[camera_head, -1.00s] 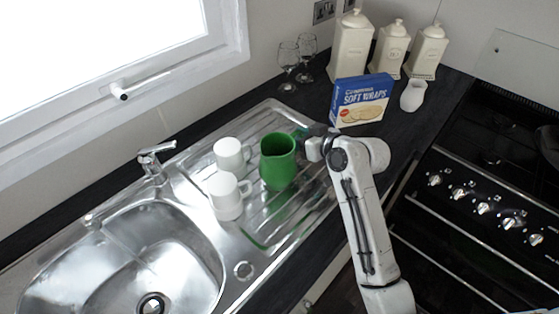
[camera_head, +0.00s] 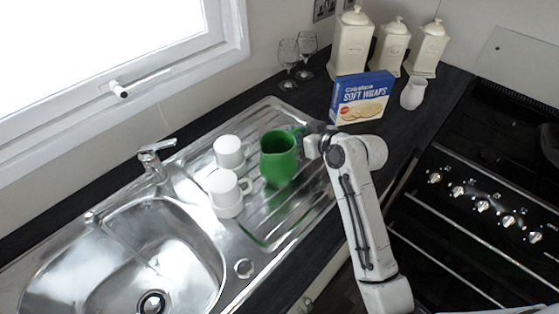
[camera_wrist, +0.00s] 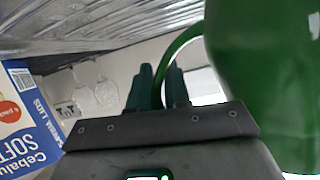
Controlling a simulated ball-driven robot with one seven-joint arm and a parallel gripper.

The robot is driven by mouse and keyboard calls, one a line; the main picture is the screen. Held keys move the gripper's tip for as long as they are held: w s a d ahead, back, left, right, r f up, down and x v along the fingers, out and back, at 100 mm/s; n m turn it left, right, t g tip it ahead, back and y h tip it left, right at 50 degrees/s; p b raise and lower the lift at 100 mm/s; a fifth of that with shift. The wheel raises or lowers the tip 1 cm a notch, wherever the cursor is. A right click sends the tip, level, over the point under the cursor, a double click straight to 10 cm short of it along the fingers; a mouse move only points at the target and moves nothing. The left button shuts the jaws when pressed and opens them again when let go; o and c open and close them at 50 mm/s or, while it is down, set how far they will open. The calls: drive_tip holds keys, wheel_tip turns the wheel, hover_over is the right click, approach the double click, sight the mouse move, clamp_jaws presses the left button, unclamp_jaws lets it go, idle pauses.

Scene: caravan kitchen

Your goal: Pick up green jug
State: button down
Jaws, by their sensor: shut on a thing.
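The green jug (camera_head: 279,160) is upright over the ridged steel drainer, right of two white mugs. In the wrist view the jug's body (camera_wrist: 270,80) fills the right side, and its handle curves left towards my fingers. My gripper (camera_head: 305,142) is at the jug's right side. In the wrist view my gripper's dark green fingers (camera_wrist: 158,85) are closed on the handle. A green reflection shows on the metal under the jug. Whether its base is clear of the drainer is hard to tell.
Two white mugs (camera_head: 229,152) (camera_head: 225,192) stand close left of the jug. A blue soft wraps box (camera_head: 360,98), wine glasses (camera_head: 289,62) and cream canisters (camera_head: 352,45) stand behind. The sink (camera_head: 130,255) is at left, the hob (camera_head: 500,180) at right.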

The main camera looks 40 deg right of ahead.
drive_tip(key=shift+r, duration=0.1)
idle(0.3)
drive_tip(key=shift+r, duration=0.3)
drive_tip(key=s+a+r+p, duration=0.3)
drive_tip(key=s+r+p, duration=0.3)
drive_tip(key=s+r, duration=0.6)
drive_tip(key=shift+s+a+r, duration=0.15)
drive_tip(key=shift+s+a, duration=0.05)
drive_tip(key=shift+s, duration=0.55)
